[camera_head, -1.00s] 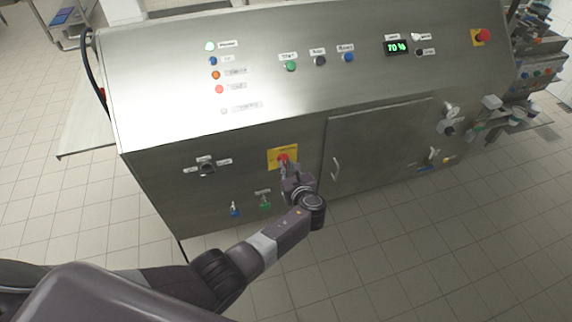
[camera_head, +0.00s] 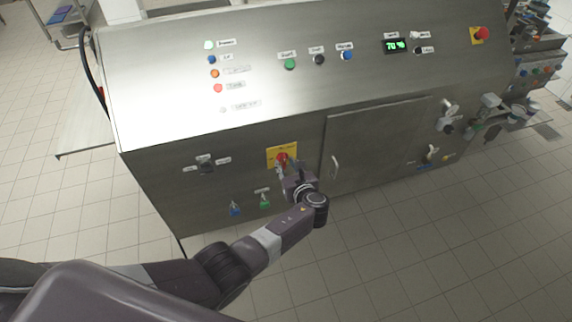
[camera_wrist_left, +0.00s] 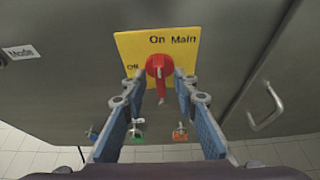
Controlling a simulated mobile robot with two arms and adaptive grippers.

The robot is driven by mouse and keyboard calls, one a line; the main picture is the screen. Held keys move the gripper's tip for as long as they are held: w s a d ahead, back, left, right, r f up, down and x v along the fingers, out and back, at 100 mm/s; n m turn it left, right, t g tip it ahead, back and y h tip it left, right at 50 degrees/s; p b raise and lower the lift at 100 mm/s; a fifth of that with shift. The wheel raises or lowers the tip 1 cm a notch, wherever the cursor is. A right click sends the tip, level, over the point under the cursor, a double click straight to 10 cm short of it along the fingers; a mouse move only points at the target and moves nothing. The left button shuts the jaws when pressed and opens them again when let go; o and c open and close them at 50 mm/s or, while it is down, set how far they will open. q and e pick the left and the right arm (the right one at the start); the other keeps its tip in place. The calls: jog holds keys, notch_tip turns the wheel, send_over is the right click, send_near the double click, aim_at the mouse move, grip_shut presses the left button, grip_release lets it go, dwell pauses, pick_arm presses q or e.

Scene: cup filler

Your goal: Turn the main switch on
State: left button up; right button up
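The main switch is a red rotary knob (camera_wrist_left: 160,68) on a yellow plate (camera_wrist_left: 184,46) lettered "On Main" at the top and "Off" at the left. In the head view the yellow plate (camera_head: 274,152) is on the machine's front, left of a door. My left gripper (camera_wrist_left: 159,77) faces the plate, with one blue-padded finger on each side of the red knob. The fingers stand apart, and gaps show between them and the knob. A red grip extends below the knob's centre in the wrist view; its exact setting is hard to tell. My right gripper is not in view.
A mode selector (camera_head: 207,168) is left of the plate. A blue valve (camera_head: 235,209) and a green valve (camera_head: 265,201) are below it. The door handle (camera_wrist_left: 265,115) stands out to the right. Buttons and a green display (camera_head: 395,46) are on the sloped panel above.

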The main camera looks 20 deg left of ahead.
pick_arm(q)
jog(key=v, duration=1.2)
jog(key=shift+d+f, duration=0.1)
dwell(0.4)
